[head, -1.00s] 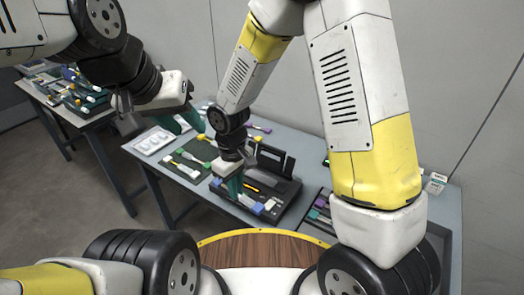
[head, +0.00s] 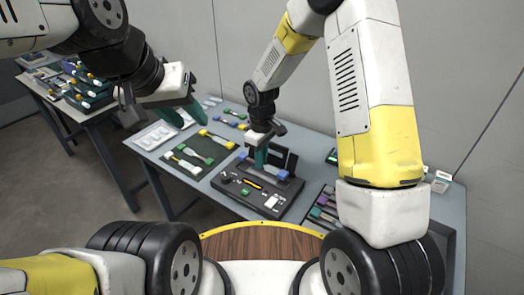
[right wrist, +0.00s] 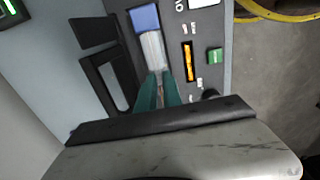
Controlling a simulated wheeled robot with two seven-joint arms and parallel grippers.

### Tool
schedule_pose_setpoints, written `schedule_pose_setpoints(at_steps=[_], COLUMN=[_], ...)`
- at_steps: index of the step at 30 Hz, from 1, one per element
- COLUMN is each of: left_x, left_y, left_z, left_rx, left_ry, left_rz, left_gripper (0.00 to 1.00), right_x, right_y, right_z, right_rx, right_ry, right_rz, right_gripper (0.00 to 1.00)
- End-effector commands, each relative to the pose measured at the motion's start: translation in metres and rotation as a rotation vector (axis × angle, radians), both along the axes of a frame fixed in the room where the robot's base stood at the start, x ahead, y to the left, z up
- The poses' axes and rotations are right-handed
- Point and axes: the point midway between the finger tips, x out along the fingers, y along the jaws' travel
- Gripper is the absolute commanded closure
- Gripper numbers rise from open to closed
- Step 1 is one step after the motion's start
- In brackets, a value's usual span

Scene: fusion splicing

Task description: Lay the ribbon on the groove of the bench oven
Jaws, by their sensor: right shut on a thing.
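The ribbon, a pale strip with a blue end piece (head: 276,174), is in my right gripper (head: 261,160). In the right wrist view the green fingers (right wrist: 157,92) are shut on the near end of the pale strip (right wrist: 152,50); the blue end piece (right wrist: 145,18) points away. The bench oven (head: 232,192) is a dark box with an orange lit strip and an open black lid (right wrist: 103,75). The ribbon is over the oven, between the lid and the orange strip (right wrist: 188,62). The groove is hidden; I cannot tell whether the ribbon touches it. My left gripper (head: 187,110) is open and empty.
A green mat (head: 190,168) with several tools lies left of the oven. A dark rack of coloured pieces (head: 318,212) stands to the right. A second table (head: 60,105) is at far left.

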Motion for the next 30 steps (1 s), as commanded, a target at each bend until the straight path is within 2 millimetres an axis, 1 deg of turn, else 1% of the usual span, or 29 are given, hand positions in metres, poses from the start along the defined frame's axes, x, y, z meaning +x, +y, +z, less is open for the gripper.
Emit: schedule_pose_setpoints(at_steps=[1,4,7,18,19,21,22,27,30], left_x=[0.000,0.000,0.000,0.000,0.000,0.000,0.000,0.000,0.000], left_y=[0.000,0.000,0.000,0.000,0.000,0.000,0.000,0.000,0.000], left_z=[0.000,0.000,0.000,0.000,0.000,0.000,0.000,0.000,0.000], left_rx=[0.000,0.000,0.000,0.000,0.000,0.000,0.000,0.000,0.000], left_ry=[0.000,0.000,0.000,0.000,0.000,0.000,0.000,0.000,0.000], left_rz=[0.000,0.000,0.000,0.000,0.000,0.000,0.000,0.000,0.000], left_gripper=[0.64,0.64,0.64,0.64,0.64,0.64,0.64,0.64,0.64], right_x=[0.005,0.002,0.003,0.003,0.003,0.003,0.003,0.003,0.003], right_y=[-0.004,-0.003,-0.003,-0.002,-0.002,-0.002,-0.002,-0.002,-0.002], right_z=[-0.003,-0.022,-0.034,-0.039,-0.039,-0.038,-0.038,-0.038,-0.034], right_rx=[0.000,-0.002,-0.002,0.000,0.000,0.000,0.000,0.000,0.000], right_ry=[0.001,0.005,0.002,0.000,0.000,0.000,0.000,0.000,-0.001], right_rz=[-0.004,0.000,0.000,-0.001,-0.002,-0.002,-0.002,-0.002,-0.002], right_gripper=[1.00,1.00,1.00,1.00,0.86,0.72,0.68,0.68,0.68])
